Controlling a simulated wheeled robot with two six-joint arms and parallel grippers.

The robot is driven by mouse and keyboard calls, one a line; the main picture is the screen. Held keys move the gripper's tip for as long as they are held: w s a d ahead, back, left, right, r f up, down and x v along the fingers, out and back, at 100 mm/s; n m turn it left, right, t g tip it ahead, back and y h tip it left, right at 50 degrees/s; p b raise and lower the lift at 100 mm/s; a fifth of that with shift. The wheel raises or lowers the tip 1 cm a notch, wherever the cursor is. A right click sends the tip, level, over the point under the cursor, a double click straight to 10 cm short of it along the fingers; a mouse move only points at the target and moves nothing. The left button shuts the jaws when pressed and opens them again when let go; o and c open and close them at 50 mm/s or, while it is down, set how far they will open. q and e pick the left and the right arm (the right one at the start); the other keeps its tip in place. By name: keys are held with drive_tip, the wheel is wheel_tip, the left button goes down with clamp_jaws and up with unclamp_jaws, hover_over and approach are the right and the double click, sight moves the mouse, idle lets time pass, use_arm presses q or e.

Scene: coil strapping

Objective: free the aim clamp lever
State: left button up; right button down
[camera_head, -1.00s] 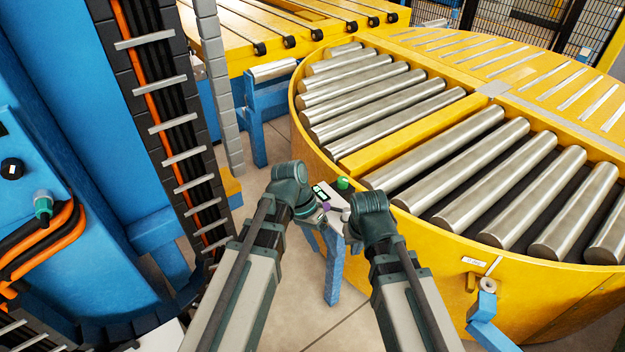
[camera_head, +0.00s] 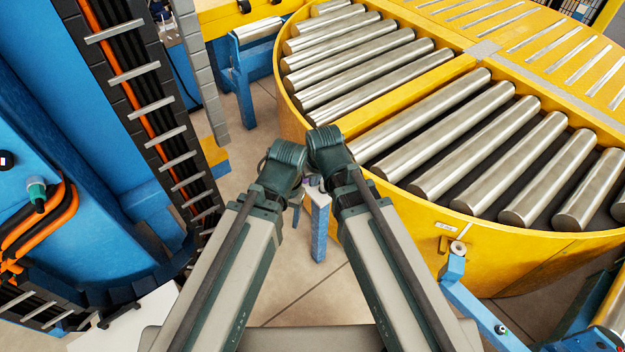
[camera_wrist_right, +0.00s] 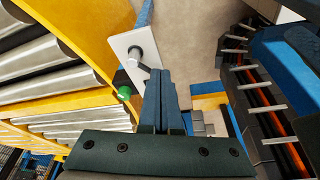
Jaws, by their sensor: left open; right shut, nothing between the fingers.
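A pale plate (camera_wrist_right: 128,42) on a blue post carries a round metal clamp part with a dark lever (camera_wrist_right: 139,58) and a green knob (camera_wrist_right: 123,88), in the right wrist view. My right gripper (camera_wrist_right: 164,72) is shut and empty, its fingertips just beside the lever; I cannot tell whether they touch it. In the head view the plate (camera_head: 318,184) is mostly hidden behind my wrists, and so is the lever. My left gripper (camera_head: 299,190) is open, low beside the plate, its fingers largely hidden by its own wrist.
The yellow roller turntable (camera_head: 440,218) stands close on the right of my arms. A blue machine with a cable chain (camera_head: 150,95) stands on the left. A blue post (camera_head: 320,228) holds the plate. Tiled floor (camera_head: 310,285) shows between my forearms.

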sight(307, 180)
drive_tip(key=w+a+f+b, duration=0.1)
drive_tip(key=w+f+b, duration=0.5)
drive_tip(key=f+b, duration=0.2)
drive_tip(key=shift+w+a+f, duration=0.15)
drive_tip(key=shift+a+f, duration=0.2)
drive_tip(key=shift+f, duration=0.25)
drive_tip(key=shift+w+a+m+h, duration=0.1)
drive_tip(key=shift+w+m+h, duration=0.25)
drive_tip(key=shift+m, duration=0.45)
drive_tip(key=shift+w+m, duration=0.4)
drive_tip(key=shift+m, duration=0.4)
drive_tip(key=shift+w+b, duration=0.3)
drive_tip(key=shift+w, duration=0.7)
